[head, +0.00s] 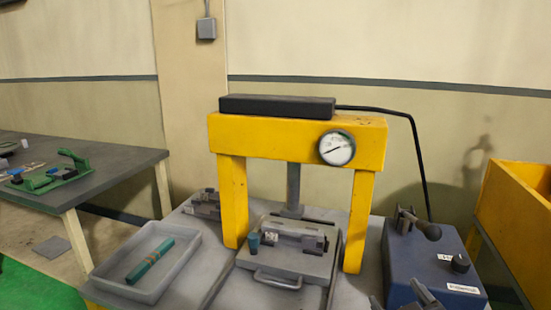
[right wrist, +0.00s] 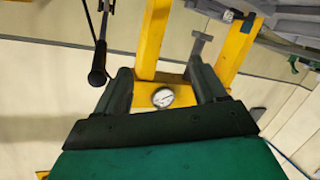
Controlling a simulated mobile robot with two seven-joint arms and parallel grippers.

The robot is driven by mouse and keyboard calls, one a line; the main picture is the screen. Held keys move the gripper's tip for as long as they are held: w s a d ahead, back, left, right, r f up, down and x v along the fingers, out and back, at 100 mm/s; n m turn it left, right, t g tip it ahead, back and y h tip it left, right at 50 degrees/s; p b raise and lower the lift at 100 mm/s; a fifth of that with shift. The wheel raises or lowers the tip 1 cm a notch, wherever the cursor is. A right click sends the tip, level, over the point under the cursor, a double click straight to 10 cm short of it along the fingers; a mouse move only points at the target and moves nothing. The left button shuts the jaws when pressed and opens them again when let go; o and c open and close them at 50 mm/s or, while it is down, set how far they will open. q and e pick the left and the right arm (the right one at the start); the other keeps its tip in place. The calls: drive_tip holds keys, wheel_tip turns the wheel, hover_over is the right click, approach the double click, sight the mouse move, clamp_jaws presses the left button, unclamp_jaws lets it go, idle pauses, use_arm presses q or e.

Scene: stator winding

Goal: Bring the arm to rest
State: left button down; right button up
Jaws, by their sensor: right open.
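My right gripper (head: 402,298) shows only in part at the bottom edge of the head view, in front of the blue box. In the right wrist view its two dark fingers (right wrist: 160,70) stand apart with nothing held between them. The press gauge shows behind them in that view. My left gripper is not in view.
A yellow press (head: 232,200) with a round gauge (head: 337,148) stands over a grey plate with a handle (head: 278,282). A grey tray (head: 105,272) holds a green rod (head: 150,260). A blue box (head: 430,265) with a lever stands right. A side table (head: 110,155) is left.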

drive_tip(key=s+f+m+g, duration=0.1)
drive_tip(key=s+f+g, duration=0.55)
drive_tip(key=s, duration=0.45)
drive_tip(key=s+f+m+g, duration=0.2)
drive_tip(key=s+f+g, duration=0.5)
drive_tip(key=s, duration=0.4)
drive_tip(key=w+a+f+t+y, duration=0.2)
drive_tip(key=w+a+f+t, duration=0.1)
drive_tip(key=w+f+t, duration=0.5)
drive_tip(key=shift+f+n+t+y, duration=0.3)
drive_tip(key=shift+f+n+t, duration=0.1)
drive_tip(key=shift+f, duration=0.35)
drive_tip(key=shift+w, duration=0.15)
